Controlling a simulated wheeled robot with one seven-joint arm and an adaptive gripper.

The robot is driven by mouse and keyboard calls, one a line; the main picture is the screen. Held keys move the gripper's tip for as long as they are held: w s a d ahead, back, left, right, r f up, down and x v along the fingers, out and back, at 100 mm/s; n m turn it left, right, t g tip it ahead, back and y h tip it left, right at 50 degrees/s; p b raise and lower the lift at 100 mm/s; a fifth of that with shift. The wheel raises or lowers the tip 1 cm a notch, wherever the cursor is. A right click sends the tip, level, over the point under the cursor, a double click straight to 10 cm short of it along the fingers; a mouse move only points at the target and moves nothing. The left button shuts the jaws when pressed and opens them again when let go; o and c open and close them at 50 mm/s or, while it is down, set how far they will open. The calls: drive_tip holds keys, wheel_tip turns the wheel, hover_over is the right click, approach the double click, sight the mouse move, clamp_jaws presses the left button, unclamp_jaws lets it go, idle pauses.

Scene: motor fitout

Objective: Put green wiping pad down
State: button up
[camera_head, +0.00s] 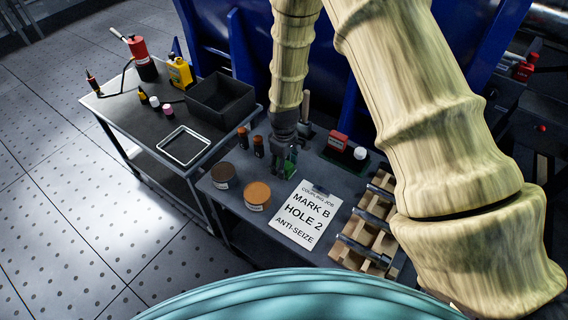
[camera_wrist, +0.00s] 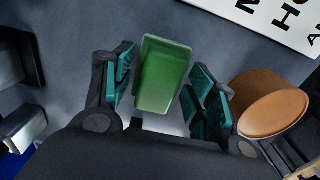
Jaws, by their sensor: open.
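The green wiping pad (camera_wrist: 163,75) lies between the two open fingers of my gripper (camera_wrist: 165,88) in the wrist view. It is a green block, and gaps of grey show on both sides of it, so neither finger clearly touches it. In the head view my gripper (camera_head: 285,168) points down at the grey table (camera_head: 238,166), and a bit of the green pad (camera_head: 291,166) shows beside its fingers. Whether the pad rests fully on the table is hard to tell.
Two round tins, one dark (camera_head: 223,176) and one orange (camera_head: 257,195), stand to the left. A white instruction sheet (camera_head: 306,214) and a wooden rack (camera_head: 368,225) of metal parts lie to the right. A second table holds a black bin (camera_head: 222,98).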

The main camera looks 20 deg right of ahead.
drive_tip(key=shift+r, duration=0.1)
wheel_tip(320, 180, up, 12)
drive_tip(key=shift+b, duration=0.4)
idle(0.3)
idle(0.3)
